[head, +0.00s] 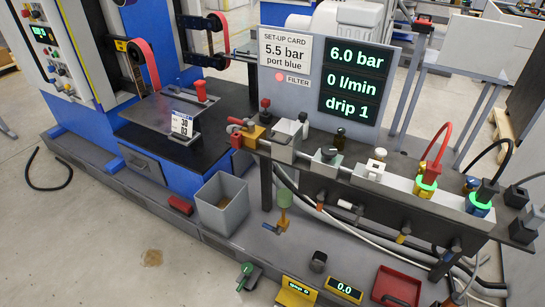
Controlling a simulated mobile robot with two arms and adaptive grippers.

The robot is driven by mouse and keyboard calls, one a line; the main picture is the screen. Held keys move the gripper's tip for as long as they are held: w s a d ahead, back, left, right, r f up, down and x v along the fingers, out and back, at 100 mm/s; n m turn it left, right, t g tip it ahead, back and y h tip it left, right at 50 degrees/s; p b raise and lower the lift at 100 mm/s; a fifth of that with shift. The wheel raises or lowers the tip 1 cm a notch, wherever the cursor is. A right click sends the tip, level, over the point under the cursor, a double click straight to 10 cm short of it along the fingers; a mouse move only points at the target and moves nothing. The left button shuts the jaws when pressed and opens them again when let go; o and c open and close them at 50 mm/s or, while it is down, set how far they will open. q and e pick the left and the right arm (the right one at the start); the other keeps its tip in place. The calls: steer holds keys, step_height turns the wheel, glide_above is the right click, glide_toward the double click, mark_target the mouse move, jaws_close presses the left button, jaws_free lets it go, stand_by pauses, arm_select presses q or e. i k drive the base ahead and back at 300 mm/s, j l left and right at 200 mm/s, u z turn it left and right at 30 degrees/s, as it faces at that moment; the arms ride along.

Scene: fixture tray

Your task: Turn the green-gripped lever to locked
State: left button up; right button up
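A small lever with a green grip (245,270) is near the bottom edge, left of centre, on a dark mount at the front of the bench base. Neither of my grippers is in view, and nothing of mine touches the lever.
Right of the lever are a yellow display box (297,291), a dark knob (318,262), a display reading 0.0 (344,290) and a red tray (396,288). A grey bin (222,203) stands behind it. A valve rail (350,170) with hoses runs above. Floor at left is mostly clear.

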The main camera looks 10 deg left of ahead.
mark_target(245, 278)
steer(key=u, duration=0.8)
